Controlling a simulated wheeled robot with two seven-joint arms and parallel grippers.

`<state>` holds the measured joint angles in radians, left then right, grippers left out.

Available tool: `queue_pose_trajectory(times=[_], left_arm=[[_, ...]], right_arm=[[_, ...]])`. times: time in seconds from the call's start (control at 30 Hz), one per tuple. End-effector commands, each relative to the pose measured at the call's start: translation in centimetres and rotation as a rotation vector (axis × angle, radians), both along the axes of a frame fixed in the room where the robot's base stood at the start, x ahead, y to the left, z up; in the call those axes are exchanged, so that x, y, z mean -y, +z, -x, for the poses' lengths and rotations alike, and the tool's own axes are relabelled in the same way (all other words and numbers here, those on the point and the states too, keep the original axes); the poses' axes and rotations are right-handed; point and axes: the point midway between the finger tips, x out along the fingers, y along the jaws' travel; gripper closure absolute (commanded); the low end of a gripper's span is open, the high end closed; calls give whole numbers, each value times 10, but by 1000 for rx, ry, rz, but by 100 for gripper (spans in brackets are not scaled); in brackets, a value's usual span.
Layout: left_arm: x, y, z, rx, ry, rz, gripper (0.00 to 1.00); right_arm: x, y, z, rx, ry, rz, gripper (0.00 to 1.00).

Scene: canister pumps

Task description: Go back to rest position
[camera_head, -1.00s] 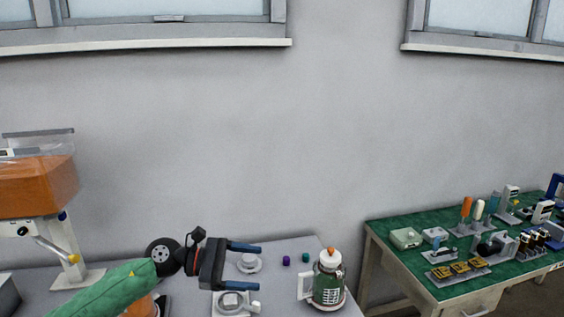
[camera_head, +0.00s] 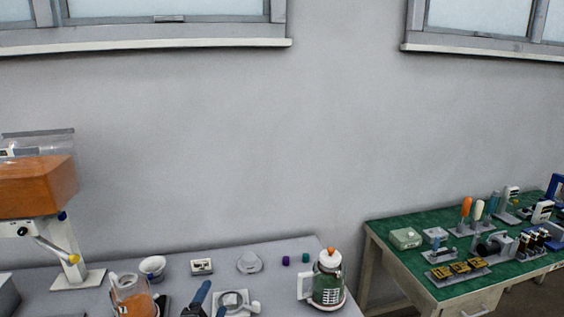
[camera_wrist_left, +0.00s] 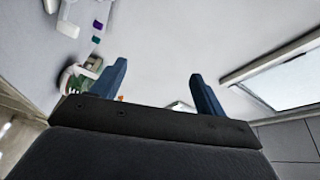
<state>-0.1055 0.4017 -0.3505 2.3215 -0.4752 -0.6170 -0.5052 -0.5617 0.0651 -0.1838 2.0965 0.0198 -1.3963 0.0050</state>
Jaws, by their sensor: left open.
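My left gripper (camera_head: 211,296) shows at the bottom edge of the head view, partly cut off, with a blue finger pointing up over the grey table. In the left wrist view its two blue fingers (camera_wrist_left: 160,82) stand wide apart with nothing held between them. A glass canister (camera_head: 328,288) with a green label, white handle and orange-knobbed lid stands upright at the table's right, apart from the gripper. A white-handled device (camera_head: 233,301) stands just right of the gripper. My right gripper is not in view.
An orange-bodied machine (camera_head: 36,187) stands at left. A green-topped bench (camera_head: 392,256) with tools stands at right.

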Motion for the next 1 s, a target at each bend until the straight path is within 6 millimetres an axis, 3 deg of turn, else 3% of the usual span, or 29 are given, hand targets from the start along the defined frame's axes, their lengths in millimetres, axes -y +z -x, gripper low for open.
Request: queue_pose_trajectory(times=[0.03,0.17,0.4,0.63,1.0], left_arm=[[-8,-22,12,-94,45,79,26],[-26,-75,47,-332,167,274,26],[-46,-161,138,-749,412,583,26],[-48,-199,204,-984,567,732,26],[-46,-225,277,-1213,736,856,26]], right_arm=[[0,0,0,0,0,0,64],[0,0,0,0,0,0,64],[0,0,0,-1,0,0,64],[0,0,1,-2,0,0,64],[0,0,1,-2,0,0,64]])
